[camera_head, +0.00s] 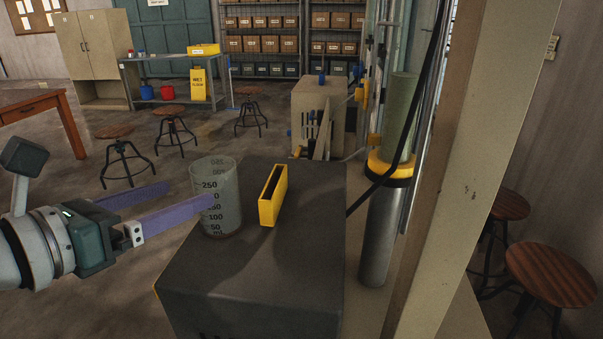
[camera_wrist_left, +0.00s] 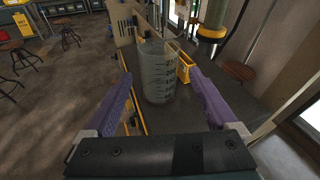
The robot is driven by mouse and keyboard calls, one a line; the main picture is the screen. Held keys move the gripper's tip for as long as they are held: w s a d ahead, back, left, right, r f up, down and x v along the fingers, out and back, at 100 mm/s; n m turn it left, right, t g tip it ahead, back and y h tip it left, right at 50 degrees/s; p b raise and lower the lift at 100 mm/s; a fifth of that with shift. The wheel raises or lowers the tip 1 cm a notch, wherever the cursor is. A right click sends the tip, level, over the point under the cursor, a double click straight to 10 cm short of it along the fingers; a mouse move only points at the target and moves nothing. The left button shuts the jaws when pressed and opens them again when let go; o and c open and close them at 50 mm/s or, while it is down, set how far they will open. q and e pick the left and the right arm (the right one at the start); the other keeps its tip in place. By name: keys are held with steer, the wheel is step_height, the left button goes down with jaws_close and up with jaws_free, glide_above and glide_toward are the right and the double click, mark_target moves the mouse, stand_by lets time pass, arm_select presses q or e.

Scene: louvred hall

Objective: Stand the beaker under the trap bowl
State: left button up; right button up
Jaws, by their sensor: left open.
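A clear beaker (camera_head: 221,180) with black volume marks stands upright on a dark-topped block (camera_head: 290,270), near its left edge. It also shows in the left wrist view (camera_wrist_left: 158,75), ahead and between the finger lines. My left gripper (camera_head: 190,193) is open, with purple fingers; one fingertip overlaps the beaker in the head view. I cannot tell whether it touches. A grey metal cylinder (camera_head: 378,235) under a yellow and black collar (camera_head: 390,168) hangs right of the block; it looks like the trap bowl. My right gripper is not in view.
A yellow open-topped holder (camera_head: 268,205) stands just right of the beaker. A beige post (camera_head: 465,170) and a black hose (camera_head: 405,150) are near the cylinder. Stools (camera_head: 550,275) stand at the right and behind. The block's front is clear.

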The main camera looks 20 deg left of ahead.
mark_target(219, 201)
arm_select(q)
steer(key=shift+s+a+f+m+g, duration=0.4)
steer(key=shift+f+m+g, duration=0.1)
steer(key=shift+g, duration=0.1)
steer(key=shift+f, duration=0.35)
steer(key=x, duration=0.4)
steer(key=shift+w+f+b, duration=0.15)
steer(key=shift+f+b, duration=0.1)
steer(key=shift+b, duration=0.05)
steer(key=b+x, duration=0.1)
steer(key=x, duration=0.4)
steer(key=shift+d+f+b, duration=0.15)
steer(key=shift+f+b, duration=0.1)
steer(key=shift+b, duration=0.05)
steer(key=c, duration=1.3)
steer(key=shift+o, duration=0.2)
steer(key=shift+r, duration=0.15)
